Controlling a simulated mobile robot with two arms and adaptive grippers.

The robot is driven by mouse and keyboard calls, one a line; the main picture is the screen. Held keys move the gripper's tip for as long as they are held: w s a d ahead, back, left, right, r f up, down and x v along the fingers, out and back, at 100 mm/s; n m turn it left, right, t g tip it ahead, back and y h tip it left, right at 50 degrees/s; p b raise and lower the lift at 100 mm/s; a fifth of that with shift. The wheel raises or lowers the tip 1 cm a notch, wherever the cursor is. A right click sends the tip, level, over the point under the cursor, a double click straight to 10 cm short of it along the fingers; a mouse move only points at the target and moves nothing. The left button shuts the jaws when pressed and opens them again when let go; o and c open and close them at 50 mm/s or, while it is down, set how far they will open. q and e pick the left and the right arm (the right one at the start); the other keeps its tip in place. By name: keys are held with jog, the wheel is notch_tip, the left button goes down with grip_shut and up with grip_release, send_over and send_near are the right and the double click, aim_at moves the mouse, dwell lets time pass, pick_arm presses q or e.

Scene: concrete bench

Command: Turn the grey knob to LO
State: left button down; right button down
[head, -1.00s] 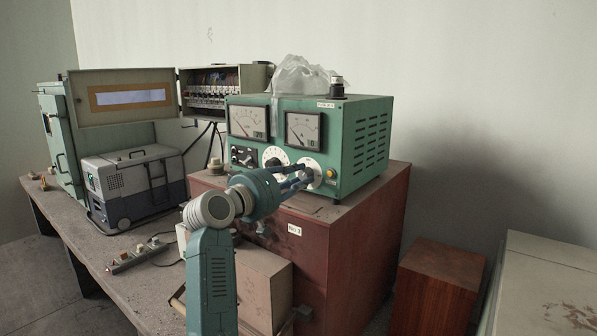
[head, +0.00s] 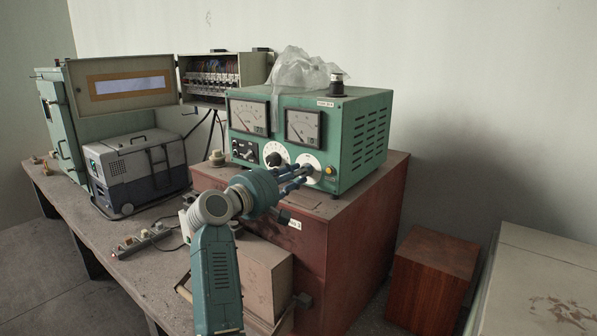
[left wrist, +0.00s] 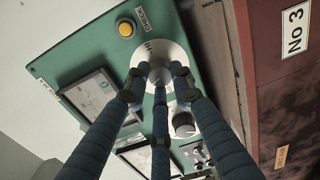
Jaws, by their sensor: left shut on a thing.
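The green instrument box (head: 345,165) has two meters and two white dials on its front. The grey knob (left wrist: 159,74) sits on the right-hand white dial (head: 311,159), which also shows in the left wrist view (left wrist: 152,52). My left gripper (head: 305,171) reaches the dial from the front. Its three blue fingers are shut around the knob, as the left wrist view (left wrist: 157,72) shows. The fingers hide most of the knob in the head view. The dial's markings are too small or covered to read, so I cannot tell where the knob points.
A darker knob (head: 273,159) on the other dial is close beside my fingers. A yellow button (head: 329,170) is on the other side. The box stands on a red-brown cabinet (head: 360,220). A cardboard box (head: 262,275) is below my arm. A plastic bag (head: 300,72) lies on top.

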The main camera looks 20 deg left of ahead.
pick_arm(q)
jog(key=n, duration=0.3)
jog(key=shift+a+r+n, duration=0.15)
jog(key=shift+a+n, duration=0.05)
jog(key=shift+n, duration=0.1)
jog(key=n, duration=0.4)
jog(key=shift+n, duration=0.3)
jog(key=n, duration=0.4)
jog(key=shift+d+f, duration=0.1)
jog(key=shift+f, duration=0.3)
jog(key=shift+f+n, duration=0.1)
jog(key=shift+n, duration=0.8)
jog(key=shift+f, duration=0.15)
jog(key=c, duration=1.5)
grip_release()
jog(key=shift+s, duration=0.1)
jog(key=shift+r, duration=0.2)
